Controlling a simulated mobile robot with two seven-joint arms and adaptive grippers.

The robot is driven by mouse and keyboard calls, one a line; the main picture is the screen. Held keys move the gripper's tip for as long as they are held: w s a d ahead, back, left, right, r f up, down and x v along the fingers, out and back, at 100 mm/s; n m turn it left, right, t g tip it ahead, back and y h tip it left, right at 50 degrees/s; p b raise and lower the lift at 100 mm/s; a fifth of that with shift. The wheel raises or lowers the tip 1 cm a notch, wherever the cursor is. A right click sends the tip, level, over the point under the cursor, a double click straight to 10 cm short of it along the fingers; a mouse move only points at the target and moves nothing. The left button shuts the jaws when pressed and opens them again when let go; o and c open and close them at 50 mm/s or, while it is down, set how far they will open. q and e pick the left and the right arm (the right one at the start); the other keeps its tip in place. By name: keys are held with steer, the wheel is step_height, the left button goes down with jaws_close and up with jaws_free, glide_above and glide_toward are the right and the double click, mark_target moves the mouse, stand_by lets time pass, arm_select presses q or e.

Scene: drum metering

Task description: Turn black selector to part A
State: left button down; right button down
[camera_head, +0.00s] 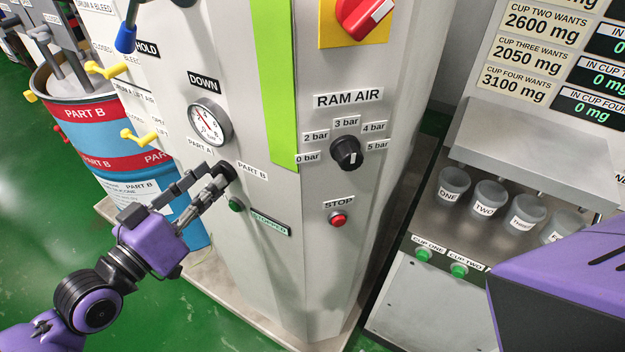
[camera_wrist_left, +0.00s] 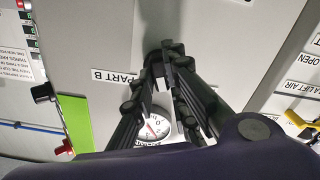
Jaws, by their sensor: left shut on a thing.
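The black selector (camera_head: 229,171) is on the grey cabinet front, between the labels PART A (camera_head: 199,147) and PART B (camera_head: 252,171). My left gripper (camera_head: 222,178) is shut on it, with the fingertips around the knob. In the left wrist view the fingers (camera_wrist_left: 166,62) close together at the selector, beside the PART B label (camera_wrist_left: 115,77). The fingers hide most of the knob, so I cannot tell which way it points. My right gripper is not in view.
Above the selector is a pressure gauge (camera_head: 209,122). Below it are a green button (camera_head: 236,205) and a green-lettered sign (camera_head: 270,224). The RAM AIR knob (camera_head: 346,152) and red STOP button (camera_head: 338,220) are to the right. A PART B drum (camera_head: 85,115) with yellow levers stands left.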

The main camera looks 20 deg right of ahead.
arm_select(q)
steer(key=shift+n, duration=2.3)
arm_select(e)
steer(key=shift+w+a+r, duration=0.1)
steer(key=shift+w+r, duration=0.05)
arm_select(q)
steer(key=c, duration=1.7)
jaws_free()
steer(key=v, duration=1.2)
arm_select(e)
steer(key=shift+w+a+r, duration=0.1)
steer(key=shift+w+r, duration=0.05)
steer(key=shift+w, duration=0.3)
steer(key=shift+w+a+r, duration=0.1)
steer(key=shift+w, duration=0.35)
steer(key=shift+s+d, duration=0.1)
